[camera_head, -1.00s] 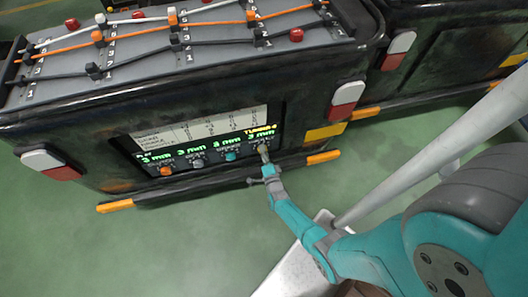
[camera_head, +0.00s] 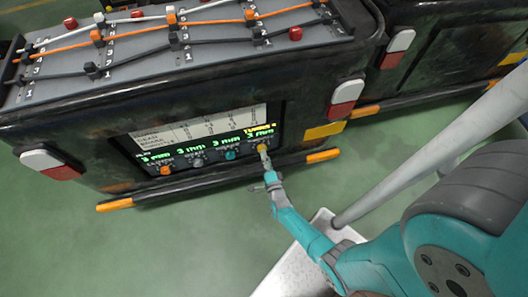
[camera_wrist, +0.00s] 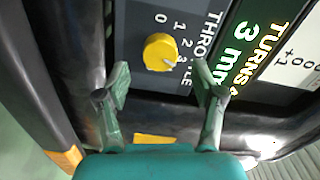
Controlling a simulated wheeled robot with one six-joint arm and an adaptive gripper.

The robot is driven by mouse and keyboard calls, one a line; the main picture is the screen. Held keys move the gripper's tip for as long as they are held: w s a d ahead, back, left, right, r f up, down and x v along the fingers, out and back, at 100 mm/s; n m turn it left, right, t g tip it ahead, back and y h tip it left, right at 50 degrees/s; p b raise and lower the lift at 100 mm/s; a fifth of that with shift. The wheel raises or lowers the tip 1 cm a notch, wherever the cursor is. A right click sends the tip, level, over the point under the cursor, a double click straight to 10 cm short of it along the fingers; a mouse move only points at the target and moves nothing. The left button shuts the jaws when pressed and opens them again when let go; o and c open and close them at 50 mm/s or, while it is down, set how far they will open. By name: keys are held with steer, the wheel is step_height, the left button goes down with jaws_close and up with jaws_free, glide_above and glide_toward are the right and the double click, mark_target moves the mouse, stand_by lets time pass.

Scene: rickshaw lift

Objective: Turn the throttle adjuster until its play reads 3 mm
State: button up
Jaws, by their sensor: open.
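The throttle adjuster is a yellow knob (camera_wrist: 160,53) on the dark panel beside the letters "THRO…TLE" in the wrist view. Its white pointer lies close to the 3 on the 0 to 3 scale. The green readout (camera_wrist: 238,42) beside it says 3 mm, under yellow "TURNS" text. In the head view the knob (camera_head: 262,149) is the rightmost of the row. My gripper (camera_wrist: 160,77) is open and empty, its fingers either side of and short of the knob, apart from it. It also shows in the head view (camera_head: 271,180), just below the panel.
Orange (camera_head: 165,170), grey (camera_head: 198,162) and teal (camera_head: 231,155) knobs sit left along the panel, under green readouts that look like 3 mm but are partly blurred. An orange-ended bumper bar (camera_head: 322,156) runs below. Cables (camera_head: 215,22) cross the sloped top.

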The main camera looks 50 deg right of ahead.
steer(key=v, duration=0.8)
steer(key=shift+s+a, duration=0.15)
steer(key=s+a+r+n+t+y, duration=0.1)
steer(key=s+a+r+n+y, duration=0.2)
steer(key=s+a+r+n, duration=0.35)
steer(key=s+a+r+n+y, duration=0.4)
steer(key=s+r+n, duration=0.2)
steer(key=s+r, duration=0.25)
steer(key=s+a+r+n+y, duration=0.1)
steer(key=s+r+n, duration=0.1)
steer(key=r, duration=0.5)
steer(key=s+a+r+n+y, duration=0.1)
steer(key=r+n, duration=0.3)
steer(key=r, duration=0.4)
steer(key=s+a+r+n+g+y, duration=0.1)
steer(key=s+a+r+n, duration=0.1)
steer(key=r, duration=0.5)
steer(key=shift+s+a+r+n, duration=0.2)
steer(key=shift+s+r+n, duration=0.15)
steer(key=shift+s+n, duration=0.5)
steer(key=shift+s, duration=0.1)
